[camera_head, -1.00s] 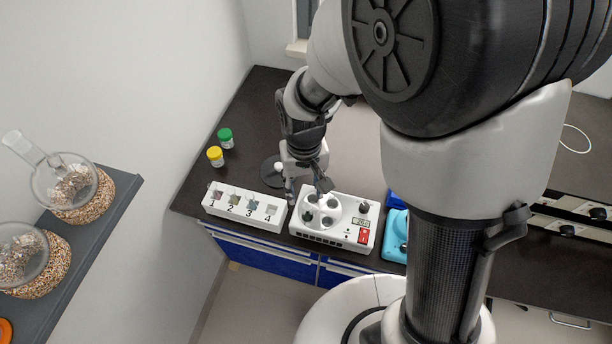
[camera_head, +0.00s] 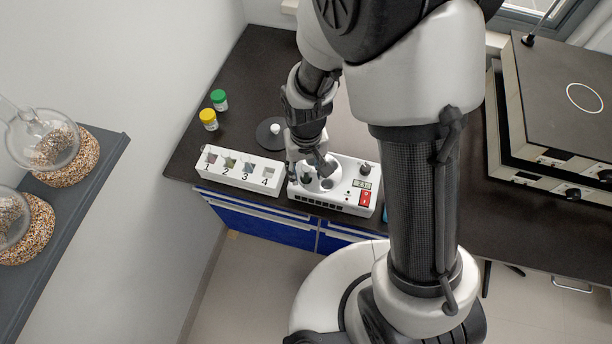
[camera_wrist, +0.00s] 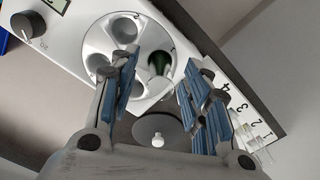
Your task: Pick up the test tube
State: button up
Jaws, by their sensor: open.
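A green-topped test tube (camera_wrist: 158,66) stands in one hole of the round, multi-hole insert of a white device (camera_wrist: 95,25). In the wrist view it lies between the blue-padded fingers of my gripper (camera_wrist: 162,78). The fingers are spread apart, with a gap on each side of the tube. In the head view my gripper (camera_head: 309,163) is over the left part of the white device (camera_head: 344,197), and a dark tube (camera_head: 306,173) shows just below it. I cannot tell how far down the fingers reach beside the tube.
A white rack (camera_head: 238,178) numbered 1 to 4 stands left of the device; slots 1 to 3 seem to hold tubes, and slot 4 looks empty. A dark round stand (camera_head: 268,134), green-capped (camera_head: 219,98) and yellow-capped (camera_head: 208,117) jars lie behind. Glass flasks (camera_head: 45,140) sit on a left shelf.

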grip_shut()
dwell(0.4)
jog(key=shift+r, duration=0.15)
